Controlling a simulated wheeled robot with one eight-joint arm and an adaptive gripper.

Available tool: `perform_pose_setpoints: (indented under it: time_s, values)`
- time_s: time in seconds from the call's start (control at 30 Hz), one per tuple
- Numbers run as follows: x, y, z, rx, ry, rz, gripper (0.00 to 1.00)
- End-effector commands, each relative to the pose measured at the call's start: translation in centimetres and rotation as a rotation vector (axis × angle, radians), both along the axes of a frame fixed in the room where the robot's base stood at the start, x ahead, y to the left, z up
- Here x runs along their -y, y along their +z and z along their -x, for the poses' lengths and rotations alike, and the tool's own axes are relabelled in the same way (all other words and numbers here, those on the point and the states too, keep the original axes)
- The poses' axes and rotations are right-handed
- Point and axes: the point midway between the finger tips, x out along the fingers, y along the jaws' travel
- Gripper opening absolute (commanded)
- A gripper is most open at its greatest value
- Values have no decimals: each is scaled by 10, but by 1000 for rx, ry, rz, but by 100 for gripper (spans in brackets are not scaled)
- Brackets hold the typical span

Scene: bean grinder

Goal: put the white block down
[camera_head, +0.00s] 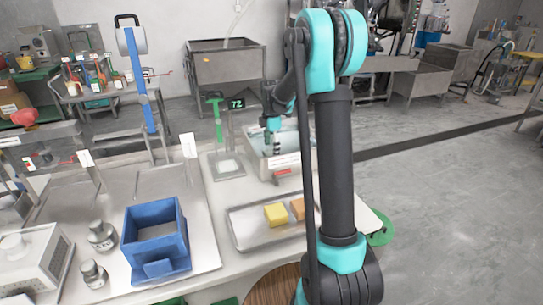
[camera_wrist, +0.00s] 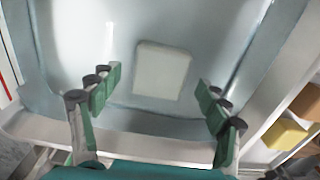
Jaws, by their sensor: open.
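The white block (camera_wrist: 162,71) lies on the floor of a pale, white-rimmed basin in the wrist view, between and beyond my fingers. My gripper (camera_wrist: 153,95) is open and empty, with its green-padded fingers spread wide on either side of the block and apart from it. In the head view my gripper (camera_head: 272,138) points down over the basin (camera_head: 252,157), which stands at the back right of the table. The block cannot be made out in the head view.
A metal tray (camera_head: 243,237) with a yellow block (camera_head: 276,215) and an orange-brown block (camera_head: 298,209) lies in front of the basin. A blue box (camera_head: 155,262) stands at the left. A green stand (camera_head: 217,125) is left of the basin.

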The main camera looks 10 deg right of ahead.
Motion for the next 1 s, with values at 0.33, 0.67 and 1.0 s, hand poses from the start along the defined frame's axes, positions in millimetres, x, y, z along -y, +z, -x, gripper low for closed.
perform_pose_setpoints:
  time_s: [0.33,0.67,1.0]
  values:
    - [0,68,0,0,0,0,76]
    - [0,88,0,0,0,0,76]
    - [0,88,0,0,0,0,76]
